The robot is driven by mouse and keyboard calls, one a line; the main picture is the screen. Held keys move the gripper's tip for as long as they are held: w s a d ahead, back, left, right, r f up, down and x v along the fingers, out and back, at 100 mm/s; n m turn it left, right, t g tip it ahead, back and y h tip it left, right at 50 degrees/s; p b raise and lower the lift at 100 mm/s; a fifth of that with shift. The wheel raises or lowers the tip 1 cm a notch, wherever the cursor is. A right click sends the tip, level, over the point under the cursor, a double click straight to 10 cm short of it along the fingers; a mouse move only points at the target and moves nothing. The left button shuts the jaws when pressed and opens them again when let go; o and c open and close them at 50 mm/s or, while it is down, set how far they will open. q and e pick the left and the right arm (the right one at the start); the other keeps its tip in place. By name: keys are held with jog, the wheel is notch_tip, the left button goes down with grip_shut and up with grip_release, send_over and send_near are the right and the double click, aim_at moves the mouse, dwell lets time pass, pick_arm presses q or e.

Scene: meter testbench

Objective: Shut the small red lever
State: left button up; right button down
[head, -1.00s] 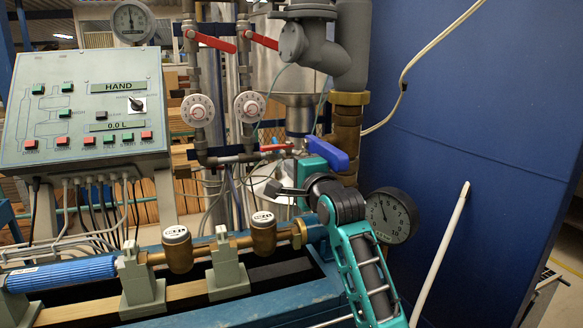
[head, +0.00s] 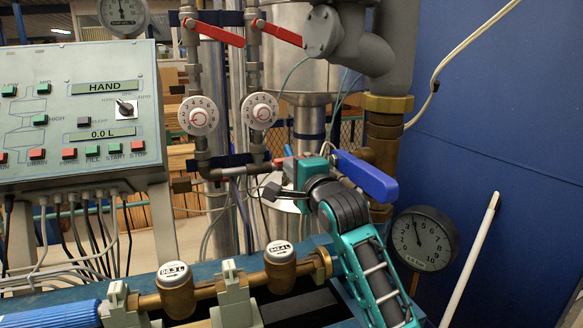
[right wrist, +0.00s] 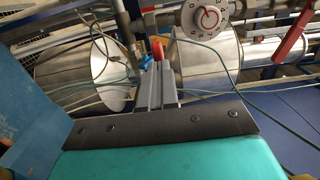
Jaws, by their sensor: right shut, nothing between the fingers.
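The small red lever (head: 279,162) lies about level on the low horizontal pipe, below the right white dial. My right gripper (head: 289,153) is just to its right in the head view and hides part of it. In the right wrist view the grey fingers (right wrist: 157,82) are closed together and empty. The red lever's end (right wrist: 157,48) shows just beyond their tips; I cannot tell whether they touch. My left gripper is in neither view.
A large blue handle (head: 366,177) is close to the right of my gripper. Two longer red levers (head: 214,32) sit higher on the vertical pipes. A pressure gauge (head: 424,238) stands at lower right, a control panel (head: 75,110) at left, brass meters (head: 280,268) in front.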

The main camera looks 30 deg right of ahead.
jog(key=shift+w, duration=0.25)
jog(key=shift+s, duration=0.1)
jog(key=shift+w+r, duration=0.3)
jog(key=shift+r, duration=0.05)
jog(key=shift+r, duration=0.1)
dwell(0.5)
